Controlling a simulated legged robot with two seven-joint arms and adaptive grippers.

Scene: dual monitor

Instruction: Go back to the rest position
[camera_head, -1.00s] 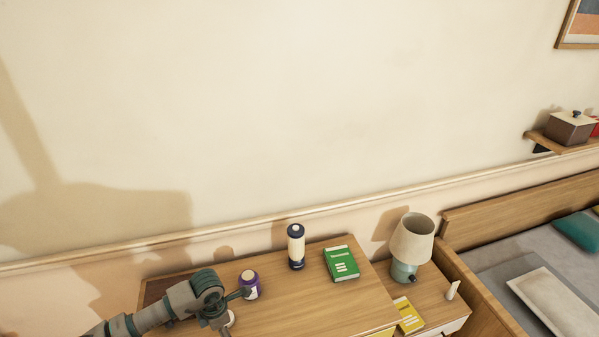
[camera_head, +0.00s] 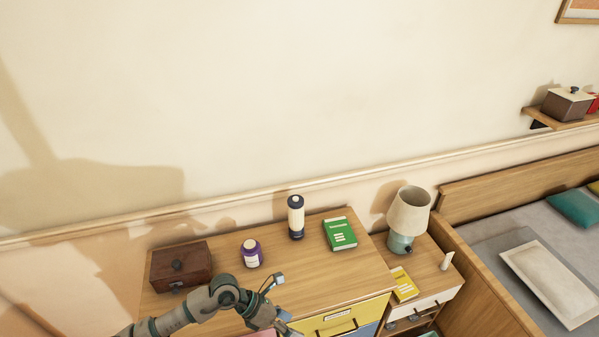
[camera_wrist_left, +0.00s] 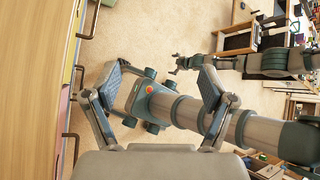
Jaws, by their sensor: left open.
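My left gripper (camera_head: 277,302) is in front of the dresser's front edge in the head view, at the end of my arm from the lower left. In the left wrist view its two fingers (camera_wrist_left: 160,78) are spread wide with nothing between them. My own body shows behind the fingers in that view. My right gripper (camera_wrist_left: 182,63) appears small in the left wrist view, at the end of my other arm; its finger state is too small to tell.
The dresser (camera_head: 300,285) holds a brown box (camera_head: 181,266), a purple jar (camera_head: 252,254), a white and navy bottle (camera_head: 296,218) and a green book (camera_head: 340,234). A lamp (camera_head: 408,215) and yellow book (camera_head: 404,284) are on the nightstand. Drawer handles (camera_wrist_left: 72,135) stand beside my left gripper.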

